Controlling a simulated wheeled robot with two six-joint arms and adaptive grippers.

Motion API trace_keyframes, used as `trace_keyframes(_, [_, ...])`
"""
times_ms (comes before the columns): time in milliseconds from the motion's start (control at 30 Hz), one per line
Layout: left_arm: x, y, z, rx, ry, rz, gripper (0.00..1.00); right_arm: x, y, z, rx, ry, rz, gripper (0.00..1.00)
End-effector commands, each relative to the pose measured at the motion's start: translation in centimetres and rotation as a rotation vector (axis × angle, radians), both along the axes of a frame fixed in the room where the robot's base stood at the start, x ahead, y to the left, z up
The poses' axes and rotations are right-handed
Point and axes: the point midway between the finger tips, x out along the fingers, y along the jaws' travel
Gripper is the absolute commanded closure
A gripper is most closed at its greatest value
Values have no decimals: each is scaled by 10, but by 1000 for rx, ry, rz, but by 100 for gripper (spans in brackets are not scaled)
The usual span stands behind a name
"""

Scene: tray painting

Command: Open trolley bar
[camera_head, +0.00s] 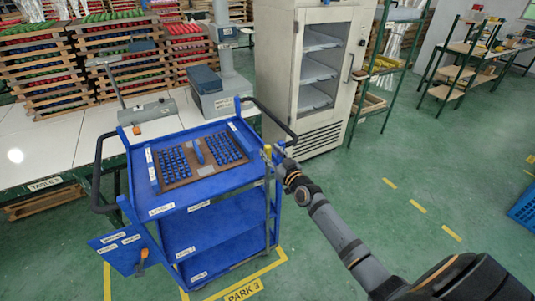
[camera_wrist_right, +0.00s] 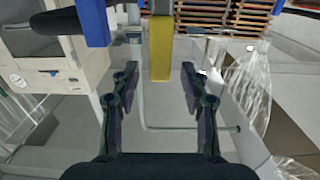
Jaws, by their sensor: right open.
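The blue trolley (camera_head: 165,215) stands in the middle of the head view, beside the white table. A thin grey bar (camera_head: 276,205) runs upright at its right front corner, with a yellow piece (camera_head: 267,151) at the top. My right gripper (camera_head: 276,155) is at that corner, close to the yellow piece. In the right wrist view my right gripper (camera_wrist_right: 160,70) is open. The yellow piece (camera_wrist_right: 160,48) shows ahead, in line with the gap between the fingertips. I cannot tell whether they touch it. My left gripper is not in view.
A brown tray (camera_head: 205,168) with small blue parts lies on the trolley top. Black handles (camera_head: 270,117) stick out at its sides. A white cabinet (camera_head: 300,75) with a glass door stands behind.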

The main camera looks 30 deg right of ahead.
Motion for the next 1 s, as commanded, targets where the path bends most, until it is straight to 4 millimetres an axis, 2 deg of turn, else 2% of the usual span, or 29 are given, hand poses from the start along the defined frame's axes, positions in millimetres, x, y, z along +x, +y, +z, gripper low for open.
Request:
trace_keyframes(33, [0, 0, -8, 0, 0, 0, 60, 9, 1, -3, 4, -3, 0, 55])
trace_keyframes(200, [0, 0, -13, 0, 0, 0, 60, 27, 1, -1, 2, 0, 0, 55])
trace_keyframes(500, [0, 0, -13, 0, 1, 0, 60, 30, 1, 1, 1, 1, 1, 55])
trace_keyframes(833, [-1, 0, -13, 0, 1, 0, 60, 30, 1, 1, 1, 1, 1, 98])
trace_keyframes(1000, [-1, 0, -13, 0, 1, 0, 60, 30, 1, 1, 1, 1, 1, 100])
